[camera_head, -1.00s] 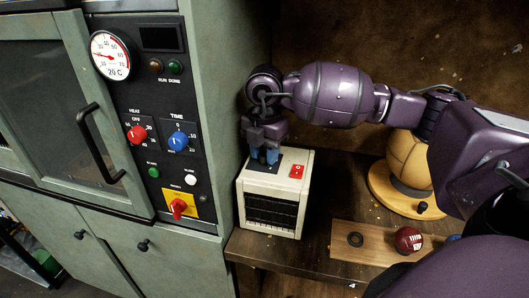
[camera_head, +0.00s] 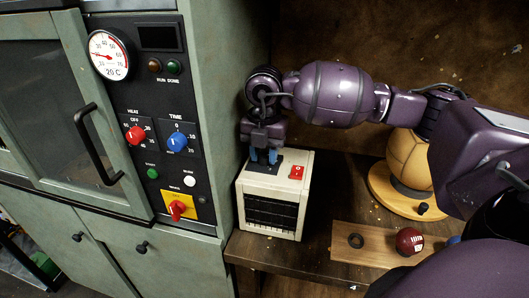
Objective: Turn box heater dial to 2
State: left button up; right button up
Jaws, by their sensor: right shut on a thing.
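The box heater (camera_head: 270,208) is a small cream box with a dark front grille. It stands on the wooden shelf beside the green cabinet. A red switch (camera_head: 296,172) and a dark panel are on its top. My right gripper (camera_head: 263,156) points down at the dark panel, with its blue fingertips low at the top face. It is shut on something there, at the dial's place. The dial itself and its numbers are hidden by the fingers, so its setting cannot be read. My left gripper is not in view.
The green cabinet to the left carries a gauge (camera_head: 110,55), a red heat knob (camera_head: 135,135), a blue time knob (camera_head: 177,141) and a red switch on a yellow plate (camera_head: 178,208). At the right are a tan ball (camera_head: 409,158) on a round stand and a dark red ball (camera_head: 409,241) on a board.

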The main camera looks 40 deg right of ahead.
aim_at(264, 155)
jog(key=o, duration=0.8)
jog(key=shift+o, duration=0.6)
jog(key=shift+r, duration=0.1)
notch_tip(264, 155, up, 11)
jog(key=shift+f, duration=0.2)
